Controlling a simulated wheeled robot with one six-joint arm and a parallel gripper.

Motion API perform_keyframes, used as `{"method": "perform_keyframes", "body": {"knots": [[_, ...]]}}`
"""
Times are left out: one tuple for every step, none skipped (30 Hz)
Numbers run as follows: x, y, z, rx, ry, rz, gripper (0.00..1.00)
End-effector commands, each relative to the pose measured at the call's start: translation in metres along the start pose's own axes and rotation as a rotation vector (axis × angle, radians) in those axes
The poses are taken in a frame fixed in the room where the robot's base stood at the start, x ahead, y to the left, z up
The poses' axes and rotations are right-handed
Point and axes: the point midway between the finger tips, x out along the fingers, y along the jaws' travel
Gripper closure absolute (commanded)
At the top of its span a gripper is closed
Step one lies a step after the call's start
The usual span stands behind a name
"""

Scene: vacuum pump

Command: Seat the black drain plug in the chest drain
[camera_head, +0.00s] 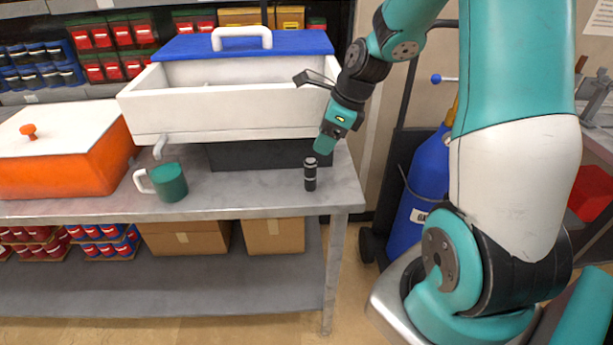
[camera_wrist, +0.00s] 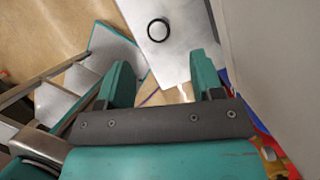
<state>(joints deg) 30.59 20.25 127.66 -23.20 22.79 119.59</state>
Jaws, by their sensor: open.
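The black drain plug (camera_head: 310,175), a small dark cylinder with pale bands, stands upright on the bench near its right front corner. In the wrist view its round top (camera_wrist: 158,30) shows a pale centre inside a dark ring. The white chest (camera_head: 225,112) sits behind it, with a blue lid (camera_head: 240,44) at its back. A pale drain spout (camera_head: 160,146) sticks out low on the chest's front left. My gripper (camera_head: 324,146) is above and slightly right of the plug, not touching it. In the wrist view its fingers (camera_wrist: 163,78) are apart with nothing between them.
A green mug (camera_head: 170,184) stands on the bench (camera_head: 240,190) below the spout. An orange box with a white lid (camera_head: 65,160) is at the left. A blue gas cylinder (camera_head: 418,205) stands right of the bench. Bench between mug and plug is clear.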

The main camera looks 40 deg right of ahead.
Motion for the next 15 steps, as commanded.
{"method": "perform_keyframes", "body": {"knots": [[0.013, 0.002, 0.000, -0.001, 0.003, 0.007, 0.39], [0.019, 0.002, 0.000, -0.001, 0.003, 0.006, 0.39], [0.027, 0.002, 0.000, -0.001, 0.003, 0.006, 0.39], [0.032, 0.002, 0.000, -0.002, 0.003, 0.005, 0.39], [0.037, 0.002, 0.001, -0.003, 0.002, 0.006, 0.39], [0.043, 0.002, 0.001, -0.004, 0.002, 0.004, 0.39], [0.046, 0.002, 0.001, -0.004, 0.001, 0.004, 0.39], [0.049, 0.002, 0.001, -0.004, 0.001, 0.004, 0.39], [0.052, 0.002, 0.001, -0.005, 0.001, 0.002, 0.39], [0.053, 0.002, 0.001, -0.005, 0.001, 0.002, 0.39], [0.055, 0.002, 0.001, -0.005, 0.001, 0.002, 0.39], [0.057, 0.002, 0.001, -0.004, 0.001, 0.002, 0.39], [0.059, 0.002, 0.001, -0.004, 0.002, 0.003, 0.39], [0.062, 0.002, 0.000, -0.004, 0.002, 0.003, 0.39], [0.068, 0.002, 0.000, -0.003, 0.003, 0.005, 0.39]]}}
